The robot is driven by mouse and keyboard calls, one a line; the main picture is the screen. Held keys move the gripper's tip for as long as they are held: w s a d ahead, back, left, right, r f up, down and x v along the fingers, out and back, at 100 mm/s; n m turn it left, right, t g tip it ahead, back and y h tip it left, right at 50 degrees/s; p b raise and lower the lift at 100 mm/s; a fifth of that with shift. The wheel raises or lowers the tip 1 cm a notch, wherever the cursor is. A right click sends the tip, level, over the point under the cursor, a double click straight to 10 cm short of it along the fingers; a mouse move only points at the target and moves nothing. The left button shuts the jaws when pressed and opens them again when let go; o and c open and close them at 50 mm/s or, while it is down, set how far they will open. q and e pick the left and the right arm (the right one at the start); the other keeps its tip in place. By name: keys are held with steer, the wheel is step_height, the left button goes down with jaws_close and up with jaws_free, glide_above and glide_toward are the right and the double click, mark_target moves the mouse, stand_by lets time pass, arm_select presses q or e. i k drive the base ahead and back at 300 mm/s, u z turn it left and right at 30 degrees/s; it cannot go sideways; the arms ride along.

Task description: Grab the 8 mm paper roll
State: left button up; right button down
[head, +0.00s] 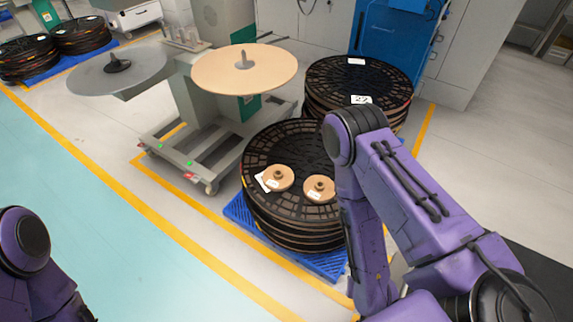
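Two small tan paper rolls with raised hubs lie flat on the front stack of black reels (296,218). The left roll (284,181) has a white label at its left edge. The right roll (322,187) has a small label on its face and sits close to my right arm. The labels are too small to read, so I cannot tell which roll is 8 mm. My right arm rises in front of the stack and hides its right side. My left arm shows only at the lower left. Neither gripper is in view.
The reels stand on a blue pallet (240,213). Another reel stack (325,75) is behind. A rewind station with a tan disc (270,68) and a grey disc (95,75) stands back left on a wheeled base (160,148). The floor at left front is clear.

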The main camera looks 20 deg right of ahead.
mark_target(277, 178)
steer(key=z, duration=0.6)
steer(key=i, duration=0.95)
steer(key=z, duration=0.6)
